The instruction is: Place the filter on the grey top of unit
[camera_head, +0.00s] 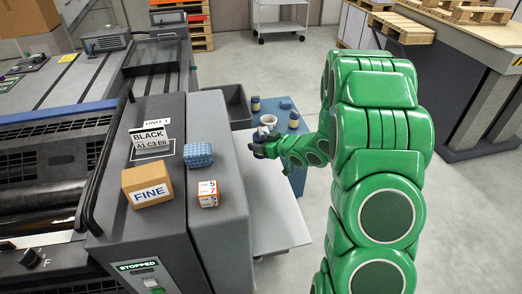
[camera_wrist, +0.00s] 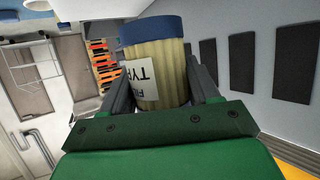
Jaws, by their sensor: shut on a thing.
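The filter (camera_wrist: 170,75) is a cream, ribbed cylinder with a blue end cap and a white label, only partly readable. My gripper (camera_wrist: 160,82) is shut on it, with one dark finger on each side. In the head view my gripper (camera_head: 264,143) is right of the unit, beside the blue cart; the filter is hard to make out there. The unit's grey top (camera_head: 207,108) carries a blue checkered bundle (camera_head: 198,155), an orange-white numbered box (camera_head: 208,193) and a brown box marked FINE (camera_head: 147,184). A BLACK label card (camera_head: 150,137) stands near the UNIT 1 marking.
A blue cart (camera_head: 285,104) holds small blue-lidded jars (camera_head: 293,119) and a white cup. A dark bin (camera_head: 237,106) stands between cart and unit. A dark handrail (camera_head: 103,165) runs along the unit's left side. Bare grey top shows behind the checkered bundle and in front of the numbered box.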

